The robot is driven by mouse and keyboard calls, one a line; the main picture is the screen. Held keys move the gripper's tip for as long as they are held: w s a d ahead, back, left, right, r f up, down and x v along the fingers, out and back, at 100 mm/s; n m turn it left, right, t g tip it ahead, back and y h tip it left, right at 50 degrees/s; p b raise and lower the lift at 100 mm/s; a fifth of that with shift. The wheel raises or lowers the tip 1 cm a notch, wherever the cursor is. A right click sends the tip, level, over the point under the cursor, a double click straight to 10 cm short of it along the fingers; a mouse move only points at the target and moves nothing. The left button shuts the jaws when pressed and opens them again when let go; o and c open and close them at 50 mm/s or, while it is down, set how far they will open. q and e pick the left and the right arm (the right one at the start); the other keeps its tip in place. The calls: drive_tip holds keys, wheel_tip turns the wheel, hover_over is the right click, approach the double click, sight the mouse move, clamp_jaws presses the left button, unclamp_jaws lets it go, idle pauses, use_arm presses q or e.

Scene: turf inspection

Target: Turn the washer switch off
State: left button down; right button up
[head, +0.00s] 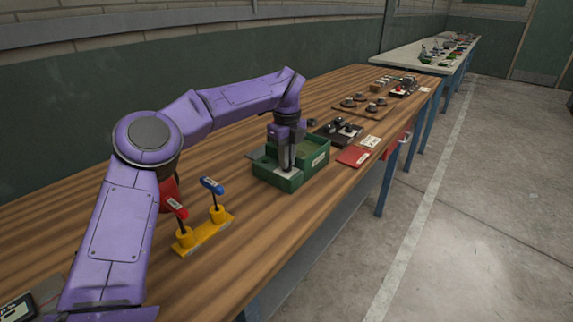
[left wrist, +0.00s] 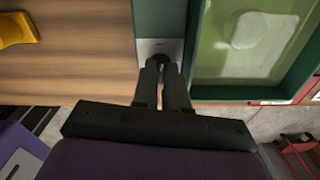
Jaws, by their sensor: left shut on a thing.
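The washer looks like a green open-topped box (head: 318,162) on the wooden bench; in the left wrist view its green wall and pale inside (left wrist: 262,32) fill the upper right. A light metal plate (left wrist: 147,47) is set on its near end, with a small dark switch knob (left wrist: 160,57) on it. My left gripper (head: 287,167) points down at this end of the box. In the left wrist view its fingertips (left wrist: 162,64) are closed around the dark knob, which they partly hide. I cannot tell the switch's position. My right gripper is not in view.
A yellow base (head: 207,235) with a red-handled and a blue-handled lever stands nearer on the bench. A red card (head: 353,157), a dark tray of small parts (head: 338,131) and a wooden board with round pieces (head: 362,106) lie beyond the box. Bare bench lies between levers and box.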

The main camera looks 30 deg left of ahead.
use_arm(q)
drive_tip(key=shift+r+n+b, duration=0.1)
drive_tip(key=shift+n+b, duration=0.6)
drive_tip(key=shift+n, duration=0.3)
drive_tip(key=c, duration=1.2)
unclamp_jaws()
drive_tip(key=shift+o, duration=0.2)
drive_tip(key=shift+r, duration=0.1)
wheel_tip(320, 180, up, 10)
drive_tip(key=p, duration=0.2)
drive_tip(key=shift+r+p, duration=0.2)
drive_tip(key=shift+p, duration=0.15)
